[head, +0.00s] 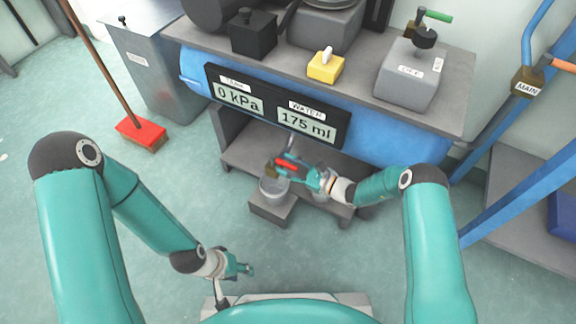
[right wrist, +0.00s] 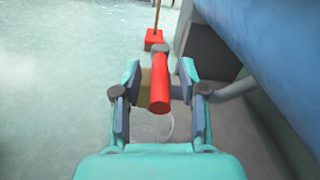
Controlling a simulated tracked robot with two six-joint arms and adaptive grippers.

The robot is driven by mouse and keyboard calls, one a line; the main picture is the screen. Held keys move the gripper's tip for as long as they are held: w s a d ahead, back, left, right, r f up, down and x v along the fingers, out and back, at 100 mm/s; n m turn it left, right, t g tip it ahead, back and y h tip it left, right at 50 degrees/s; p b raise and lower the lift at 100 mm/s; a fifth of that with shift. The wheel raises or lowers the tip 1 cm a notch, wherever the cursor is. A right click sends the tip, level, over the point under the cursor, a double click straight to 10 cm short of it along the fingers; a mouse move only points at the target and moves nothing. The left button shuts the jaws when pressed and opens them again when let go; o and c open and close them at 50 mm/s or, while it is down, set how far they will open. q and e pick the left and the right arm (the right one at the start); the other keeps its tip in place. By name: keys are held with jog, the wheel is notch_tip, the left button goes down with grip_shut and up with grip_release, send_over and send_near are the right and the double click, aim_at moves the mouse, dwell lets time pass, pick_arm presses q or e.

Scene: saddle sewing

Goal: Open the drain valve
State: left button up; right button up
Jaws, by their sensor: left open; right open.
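The drain valve has a red lever handle (head: 287,164) and a small brass body (head: 271,170), below the front of the blue tank (head: 375,141). In the right wrist view the red handle (right wrist: 158,85) points towards the camera, with brass (right wrist: 145,89) showing beside it. My right gripper (right wrist: 160,78) is open, with one finger on each side of the handle; I cannot tell whether either touches it. It also shows at the valve in the head view (head: 284,166). My left gripper (head: 246,268) is open and empty, low over the floor.
A bowl (head: 272,190) stands on a grey block (head: 270,208) under the valve. The display panel (head: 277,108) reads 0 kPa and 175 ml. A red broom (head: 141,132) stands at the left. Blue rails (head: 510,165) stand at the right.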

grip_shut()
jog(key=shift+d, duration=0.15)
